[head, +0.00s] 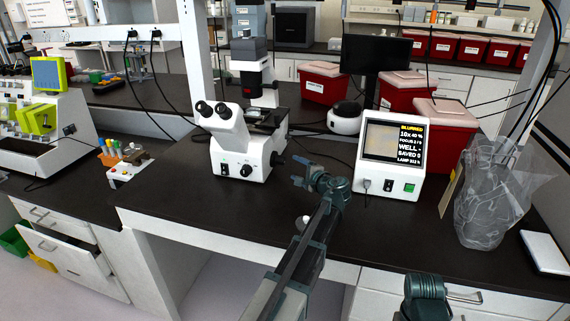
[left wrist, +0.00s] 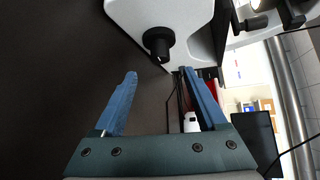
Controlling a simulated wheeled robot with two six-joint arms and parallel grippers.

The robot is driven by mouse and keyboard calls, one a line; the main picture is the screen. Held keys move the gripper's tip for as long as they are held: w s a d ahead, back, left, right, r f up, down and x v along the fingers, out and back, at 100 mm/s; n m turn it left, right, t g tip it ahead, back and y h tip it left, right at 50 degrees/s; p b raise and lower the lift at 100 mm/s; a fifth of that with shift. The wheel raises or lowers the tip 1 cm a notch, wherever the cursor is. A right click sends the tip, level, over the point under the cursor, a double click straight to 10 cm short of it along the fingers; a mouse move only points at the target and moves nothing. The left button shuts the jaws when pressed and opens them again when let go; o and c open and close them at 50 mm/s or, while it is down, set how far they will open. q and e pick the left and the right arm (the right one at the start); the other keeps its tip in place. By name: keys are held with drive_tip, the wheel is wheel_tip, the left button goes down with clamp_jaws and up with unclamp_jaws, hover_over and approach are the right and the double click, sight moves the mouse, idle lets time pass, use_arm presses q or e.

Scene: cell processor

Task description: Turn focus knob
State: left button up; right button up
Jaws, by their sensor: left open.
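The white microscope (head: 240,142) stands on the dark bench. Its black focus knob (head: 280,160) sticks out of the right side of its base. In the left wrist view a black knob (left wrist: 158,42) on a white housing lies just beyond the gap between my fingertips. My left gripper (head: 298,182) is to the right of the microscope and a little nearer in the head view. The left wrist view shows its blue fingers (left wrist: 158,73) apart with nothing between them. The monitor box (head: 392,155) shows "BLURRED" in yellow.
Red lidded bins (head: 440,135) stand behind the monitor box. A clear plastic bag (head: 487,205) stands at the right. A small rack with coloured tubes (head: 122,160) is at the left. The bench in front of the microscope is clear.

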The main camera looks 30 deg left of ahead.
sight(284, 161)
use_arm(q)
drive_tip(key=b+x, duration=0.1)
drive_tip(key=x, duration=0.8)
drive_tip(key=shift+w+a+f+b, duration=0.15)
drive_tip(key=shift+a+b, duration=0.2)
drive_tip(key=shift+b, duration=0.05)
clamp_jaws()
